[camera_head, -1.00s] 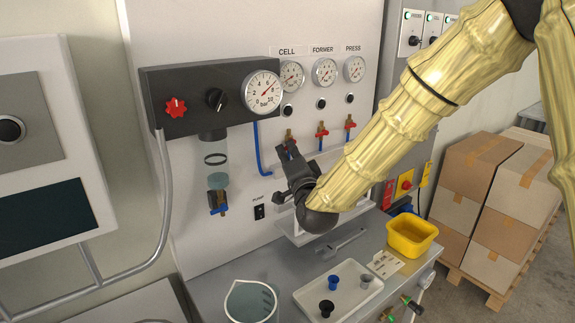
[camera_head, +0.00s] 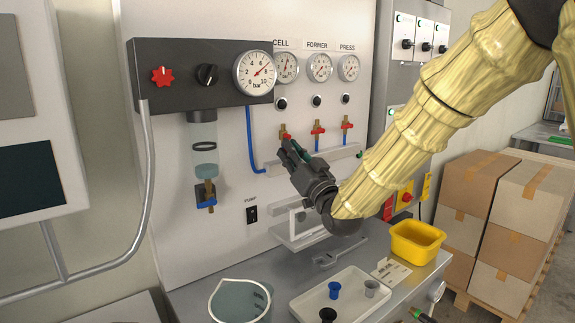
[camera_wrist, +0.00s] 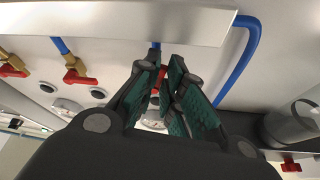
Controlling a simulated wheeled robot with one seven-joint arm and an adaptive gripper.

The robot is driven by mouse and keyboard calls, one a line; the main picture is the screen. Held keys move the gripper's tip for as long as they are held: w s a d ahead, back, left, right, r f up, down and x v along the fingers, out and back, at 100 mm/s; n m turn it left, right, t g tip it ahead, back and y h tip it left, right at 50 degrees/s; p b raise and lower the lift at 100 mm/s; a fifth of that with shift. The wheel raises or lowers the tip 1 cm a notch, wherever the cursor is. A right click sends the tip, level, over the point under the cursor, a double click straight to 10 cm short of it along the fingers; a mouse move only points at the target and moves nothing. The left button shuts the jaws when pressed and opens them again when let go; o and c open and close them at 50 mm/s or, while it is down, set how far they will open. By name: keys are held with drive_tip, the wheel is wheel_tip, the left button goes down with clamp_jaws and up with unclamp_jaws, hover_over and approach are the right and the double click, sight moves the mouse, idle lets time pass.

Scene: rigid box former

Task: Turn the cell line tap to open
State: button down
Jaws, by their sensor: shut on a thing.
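The cell line tap (camera_head: 284,132) is a brass valve with a red handle, under the CELL gauge on the white panel. My gripper (camera_head: 292,148) reaches up to it from below, its green-padded fingers at the tap. In the wrist view, my gripper (camera_wrist: 172,92) is closed around the red handle of the cell tap (camera_wrist: 156,84), which is mostly hidden between the fingers. The handle's exact angle cannot be told.
The former tap (camera_head: 318,129) and press tap (camera_head: 347,124) stand close to the right, their red handles crosswise. A grey rail (camera_head: 340,154) runs below the taps. A blue hose (camera_head: 250,150) is at the left. A yellow bin (camera_head: 415,241) and white tray (camera_head: 350,300) stand below.

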drive_tip(key=shift+w+d+f+n+g+y+b, duration=0.25)
drive_tip(key=shift+n+y+b, duration=0.25)
drive_tip(key=shift+n, duration=0.5)
drive_tip(key=shift+d+n+g+y+b, duration=0.1)
drive_tip(key=shift+n+g+y+b, duration=0.35)
drive_tip(key=shift+n, duration=0.55)
drive_tip(key=c, duration=1.5)
unclamp_jaws()
drive_tip(key=shift+r, duration=0.15)
drive_tip(key=shift+c, duration=0.2)
drive_tip(key=shift+d, duration=0.1)
drive_tip(key=v, duration=1.2)
